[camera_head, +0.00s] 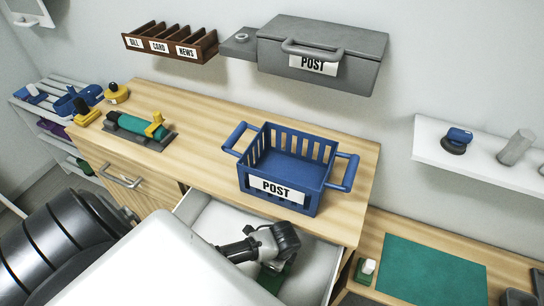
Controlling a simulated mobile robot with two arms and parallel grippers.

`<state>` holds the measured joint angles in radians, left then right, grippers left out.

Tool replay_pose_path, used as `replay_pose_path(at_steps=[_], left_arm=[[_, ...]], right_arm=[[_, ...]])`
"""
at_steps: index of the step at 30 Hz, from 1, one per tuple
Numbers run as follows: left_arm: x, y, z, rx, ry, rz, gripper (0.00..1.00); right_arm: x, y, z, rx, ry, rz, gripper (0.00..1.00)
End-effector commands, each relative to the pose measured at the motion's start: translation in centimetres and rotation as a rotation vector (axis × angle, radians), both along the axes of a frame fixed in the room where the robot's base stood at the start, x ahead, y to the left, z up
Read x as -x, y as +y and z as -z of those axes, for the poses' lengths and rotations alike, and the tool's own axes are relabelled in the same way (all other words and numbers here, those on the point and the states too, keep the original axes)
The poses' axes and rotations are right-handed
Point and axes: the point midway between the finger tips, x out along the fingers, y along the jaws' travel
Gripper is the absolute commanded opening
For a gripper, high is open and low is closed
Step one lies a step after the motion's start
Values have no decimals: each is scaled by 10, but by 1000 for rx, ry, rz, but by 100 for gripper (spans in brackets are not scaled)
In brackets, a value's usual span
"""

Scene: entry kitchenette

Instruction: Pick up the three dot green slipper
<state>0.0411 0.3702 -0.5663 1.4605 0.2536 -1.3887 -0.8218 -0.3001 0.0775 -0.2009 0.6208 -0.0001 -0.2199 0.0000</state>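A dark green slipper-like thing (81,165) is small on the lowest tier of the rack at the far left; no dots can be made out on it. My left gripper (274,263) is over the open white drawer, its grey and black wrist coming from behind my white arm link. A dark green thing (274,278) shows just below the gripper, in the drawer. It is mostly hidden, and I cannot tell if it is a slipper or if it is held. The fingertips are not clear. My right gripper is not in view.
The open drawer (324,243) lies under the wooden counter (211,128). A blue POST basket (278,205) stands above it. A green roll (135,129) in a grey holder is at the counter's left. A teal mat (435,270) lies on the lower right surface.

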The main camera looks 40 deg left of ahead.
Motion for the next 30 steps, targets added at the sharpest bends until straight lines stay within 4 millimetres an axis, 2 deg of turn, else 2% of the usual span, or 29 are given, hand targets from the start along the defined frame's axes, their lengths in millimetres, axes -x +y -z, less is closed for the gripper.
replay_pose_path(at_steps=[5,6,18,30], left_arm=[[0,0,0,0,-1,0,64],[0,0,0,0,-1,0,61],[0,0,0,0,0,0,0],[-1,0,-5,1,-2,0,0]], right_arm=[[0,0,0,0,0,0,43],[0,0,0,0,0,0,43],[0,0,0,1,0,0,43],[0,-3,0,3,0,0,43]])
